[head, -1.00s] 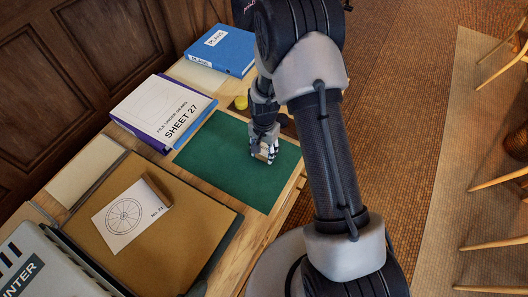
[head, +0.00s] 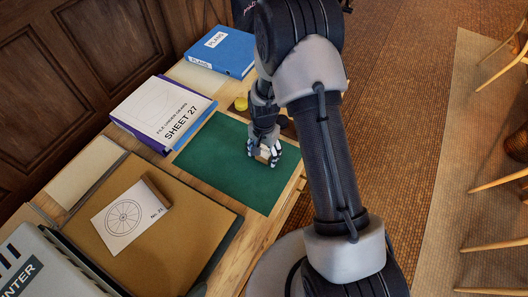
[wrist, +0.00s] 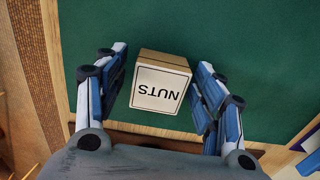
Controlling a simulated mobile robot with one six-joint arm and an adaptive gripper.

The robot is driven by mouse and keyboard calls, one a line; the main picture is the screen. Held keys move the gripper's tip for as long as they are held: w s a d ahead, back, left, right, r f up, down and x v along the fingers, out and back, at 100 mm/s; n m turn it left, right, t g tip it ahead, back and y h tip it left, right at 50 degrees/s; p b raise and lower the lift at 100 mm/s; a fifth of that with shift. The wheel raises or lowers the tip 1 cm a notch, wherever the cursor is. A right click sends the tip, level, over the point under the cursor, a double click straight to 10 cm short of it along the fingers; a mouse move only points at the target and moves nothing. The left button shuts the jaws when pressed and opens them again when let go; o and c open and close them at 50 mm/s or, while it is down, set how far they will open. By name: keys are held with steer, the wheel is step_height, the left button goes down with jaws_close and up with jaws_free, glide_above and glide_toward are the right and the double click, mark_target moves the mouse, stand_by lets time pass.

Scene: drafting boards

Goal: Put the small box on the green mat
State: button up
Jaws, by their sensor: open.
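The mat (head: 215,165) lies flat on the wooden table in the head view. My gripper (head: 265,160) is over the right part of the mat, with the box (head: 265,154) between its fingers. In the wrist view the fingers of my gripper (wrist: 160,95) are spread, with a gap on each side of the box. The box appears to rest on the mat.
A white SHEET 27 binder (head: 165,112) lies left of the mat, and a blue PLANS binder (head: 222,50) lies behind. A brown folder with a wheel drawing (head: 130,215) is at the front left.

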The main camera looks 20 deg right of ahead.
step_height(320, 180, up, 13)
steer(key=p, duration=0.4)
step_height(320, 180, up, 8)
steer(key=n+t, duration=0.1)
steer(key=n, duration=0.1)
glide_above(264, 152)
steer(key=s, duration=0.1)
steer(key=s+r+n+t, duration=0.1)
steer(key=s+r+n, duration=0.1)
steer(key=s+r, duration=0.6)
steer(key=s+r+n+t, duration=0.1)
steer(key=s+r+n, duration=0.1)
steer(key=s+r, duration=0.3)
steer(key=s+r+n+t, duration=0.1)
steer(key=s+r+n, duration=0.2)
steer(key=s, duration=0.7)
step_height(264, 152, up, 3)
steer(key=shift+d+f+t, duration=0.1)
steer(key=shift+d+t, duration=0.05)
steer(key=shift+t, duration=0.15)
